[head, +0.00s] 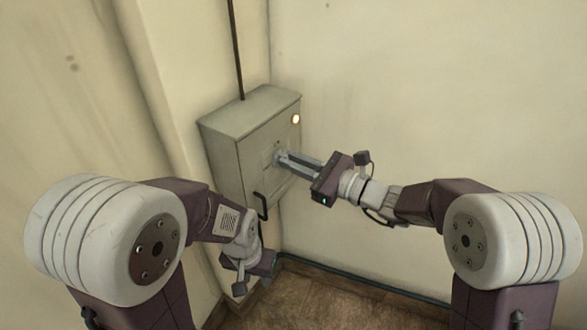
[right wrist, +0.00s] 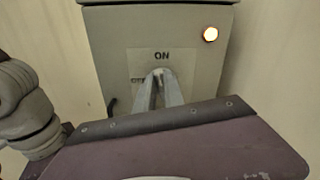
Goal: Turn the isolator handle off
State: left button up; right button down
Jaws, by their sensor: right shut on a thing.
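The grey isolator box (head: 224,135) hangs on the wall in the corner. The small isolator handle (head: 277,157) sits on its front plate, mostly hidden by my fingers. My right gripper (head: 285,159) is shut on the handle, coming from the right. In the right wrist view its fingertips (right wrist: 159,77) meet at the handle, just below the ON label (right wrist: 162,56). A partly covered label, seemingly OFF (right wrist: 137,79), is to the left. My left gripper (head: 262,264) hangs low beneath the box, apart from it; its fingers are hidden.
A lit lamp (head: 296,119) glows at the box's upper right. A black pull handle (head: 262,204) juts from the lower front, close above my left wrist. A dark conduit (head: 236,48) runs up the wall. Free room lies to the right.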

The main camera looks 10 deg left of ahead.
jog(key=shift+s+a+f+n+b, duration=0.15)
jog(key=shift+f+n+b, duration=0.1)
jog(key=shift+n+b, duration=2.9)
jog(key=shift+s+d+f+n+b, duration=0.1)
jog(key=shift+s+f+n+b, duration=0.15)
jog(key=shift+n+b, duration=2.9)
jog(key=shift+s+a+f+n+b, duration=0.2)
jog(key=shift+n+b, duration=1.2)
jog(key=shift+b, duration=3.45)
jog(key=shift+w+d, duration=0.1)
jog(key=c, duration=1.4)
grip_release()
jog(key=shift+c, duration=0.2)
jog(key=shift+d, duration=0.1)
jog(key=p+v, duration=0.2)
jog(key=v, duration=0.7)
